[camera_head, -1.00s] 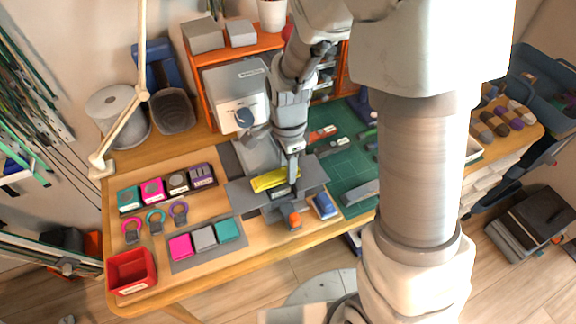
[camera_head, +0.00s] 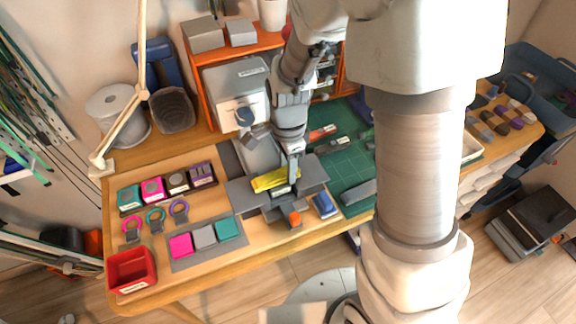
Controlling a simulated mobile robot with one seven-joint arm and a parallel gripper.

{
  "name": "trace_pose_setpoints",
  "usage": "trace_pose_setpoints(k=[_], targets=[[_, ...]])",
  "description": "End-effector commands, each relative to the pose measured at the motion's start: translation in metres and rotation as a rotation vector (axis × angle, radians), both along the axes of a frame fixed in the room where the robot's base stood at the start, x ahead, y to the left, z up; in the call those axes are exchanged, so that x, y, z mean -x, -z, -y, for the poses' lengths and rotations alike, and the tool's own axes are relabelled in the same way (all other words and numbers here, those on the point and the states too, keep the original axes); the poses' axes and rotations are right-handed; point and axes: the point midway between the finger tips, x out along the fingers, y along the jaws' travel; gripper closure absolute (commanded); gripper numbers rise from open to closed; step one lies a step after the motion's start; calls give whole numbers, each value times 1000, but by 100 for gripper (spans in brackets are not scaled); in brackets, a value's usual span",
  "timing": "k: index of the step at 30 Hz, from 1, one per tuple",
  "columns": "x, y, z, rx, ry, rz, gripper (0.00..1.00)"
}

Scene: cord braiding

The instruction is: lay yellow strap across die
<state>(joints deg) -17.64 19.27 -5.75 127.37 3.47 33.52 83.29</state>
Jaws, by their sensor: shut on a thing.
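The yellow strap (camera_head: 268,181) is at the grey press-like fixture in the middle of the table. It lies slightly slanted over the fixture's dark centre block, which looks like the die (camera_head: 280,191). I cannot tell whether the strap touches the die or is held just above it. My gripper (camera_head: 293,176) comes down from above at the strap's right part and is shut on it. The fingertips are small and partly hidden by the strap.
Grey plates (camera_head: 241,193) flank the die. An orange knob (camera_head: 295,218) and a blue block (camera_head: 325,205) are in front. A tray with magenta, grey and teal pads (camera_head: 205,236) and a red bin (camera_head: 131,271) are at left. A green mat (camera_head: 345,165) lies at right.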

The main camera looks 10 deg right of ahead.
Motion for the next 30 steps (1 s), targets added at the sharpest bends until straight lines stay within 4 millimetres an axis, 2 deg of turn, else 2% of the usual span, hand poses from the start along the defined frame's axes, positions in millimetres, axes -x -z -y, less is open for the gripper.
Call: trace_pose_setpoints(k=[7, 8, 12, 14, 23, 26, 30], targets=[[0, 1, 0, 0, 0, 0, 100], [0, 1, 0, 0, 0, 0, 62], [0, 1, 0, 0, 0, 0, 37], [0, 1, 0, 0, 0, 0, 29], [0, -1, 0, 0, 0, 1, 29], [-1, -9, 0, -1, 0, 3, 29], [-1, -35, -1, -2, -1, 6, 29]])
